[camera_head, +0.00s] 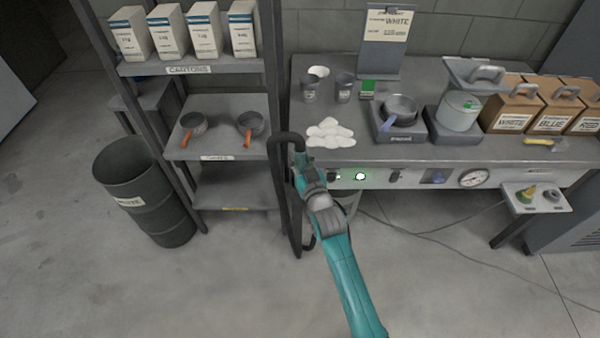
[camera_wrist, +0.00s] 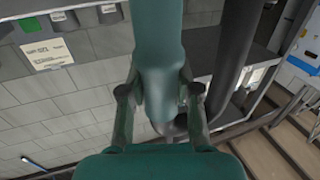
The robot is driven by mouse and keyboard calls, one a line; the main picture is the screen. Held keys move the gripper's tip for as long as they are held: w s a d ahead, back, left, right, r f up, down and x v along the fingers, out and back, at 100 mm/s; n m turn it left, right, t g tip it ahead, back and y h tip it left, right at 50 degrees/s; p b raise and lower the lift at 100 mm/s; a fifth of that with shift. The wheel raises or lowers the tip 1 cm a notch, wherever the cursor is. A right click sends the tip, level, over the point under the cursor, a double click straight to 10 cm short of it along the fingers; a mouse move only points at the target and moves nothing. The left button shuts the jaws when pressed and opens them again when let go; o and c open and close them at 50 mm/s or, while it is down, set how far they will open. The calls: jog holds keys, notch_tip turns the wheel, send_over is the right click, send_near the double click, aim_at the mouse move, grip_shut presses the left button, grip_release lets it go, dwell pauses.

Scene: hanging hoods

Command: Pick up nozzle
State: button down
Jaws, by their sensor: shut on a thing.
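My gripper (camera_wrist: 160,84) is shut on a smooth teal-grey tube, which looks like the nozzle (camera_wrist: 159,45). One finger lies along each side of it. The tube runs up out of the picture. A dark curved pipe (camera_wrist: 232,70) bends close behind the held part; I cannot tell whether they are joined. In the head view my gripper (camera_head: 302,165) is in front of the worktable's left end, beside the dark upright pipe (camera_head: 274,175). The held part is not clear there, since my arm and gripper cover much of it.
A rack with cartons (camera_head: 168,32) and pans (camera_head: 250,124) stands at the left, a dark bin (camera_head: 145,190) beside it. The worktable (camera_head: 300,75) carries cups, white pieces, pots and brown boxes (camera_head: 513,105). A small side shelf (camera_head: 540,205) is at the right. A cable crosses the open floor.

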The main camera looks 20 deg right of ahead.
jog(key=shift+r, duration=0.1)
notch_tip(320, 180, up, 28)
dwell(2.0)
